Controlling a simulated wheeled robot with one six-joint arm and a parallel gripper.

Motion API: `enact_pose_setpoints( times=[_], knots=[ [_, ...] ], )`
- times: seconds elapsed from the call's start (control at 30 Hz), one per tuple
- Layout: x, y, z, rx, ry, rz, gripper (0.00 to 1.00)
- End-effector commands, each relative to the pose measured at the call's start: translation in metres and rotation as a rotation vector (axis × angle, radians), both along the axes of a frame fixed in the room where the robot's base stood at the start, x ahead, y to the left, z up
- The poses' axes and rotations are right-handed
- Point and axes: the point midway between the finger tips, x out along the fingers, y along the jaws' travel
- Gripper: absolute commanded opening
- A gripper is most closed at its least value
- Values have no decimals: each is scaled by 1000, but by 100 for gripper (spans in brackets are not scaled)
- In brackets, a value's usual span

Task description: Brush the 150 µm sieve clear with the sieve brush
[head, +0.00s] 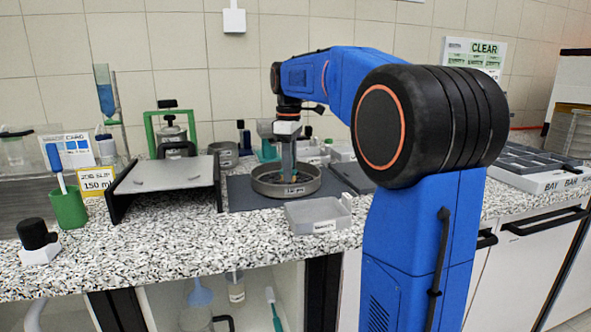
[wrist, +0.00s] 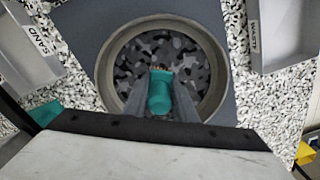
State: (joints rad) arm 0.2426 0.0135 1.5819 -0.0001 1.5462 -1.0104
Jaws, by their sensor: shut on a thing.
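The sieve (head: 286,183) is a round metal pan with a label on its front, lying on a dark mat. In the wrist view the sieve (wrist: 104,75) shows dark and grey patches across its mesh. My gripper (head: 287,165) points down into the sieve. In the wrist view my gripper (wrist: 160,98) is shut on the teal handle of the sieve brush (wrist: 159,92). The brush's bristle end shows only a little beyond the fingers, over the mesh near the middle. I cannot tell whether the bristles touch the mesh.
A clear tray (head: 316,215) labelled WASTE stands in front right of the sieve; it also shows in the wrist view (wrist: 285,40). A tray labelled SAND (wrist: 25,50) is at left there. A grey plate (head: 165,174) stands left. A green cup (head: 68,208) is further left.

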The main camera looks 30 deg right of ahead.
Motion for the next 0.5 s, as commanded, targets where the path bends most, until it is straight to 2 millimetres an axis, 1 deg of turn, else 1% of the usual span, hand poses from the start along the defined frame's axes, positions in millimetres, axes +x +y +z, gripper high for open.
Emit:
enact_pose_setpoints(
  times=[0.1,0.33,0.5],
  knots=[
    [1,7,0,0,0,0,2],
    [2,13,0,0,0,1,2],
    [4,24,0,0,0,1,2]
  ],
)
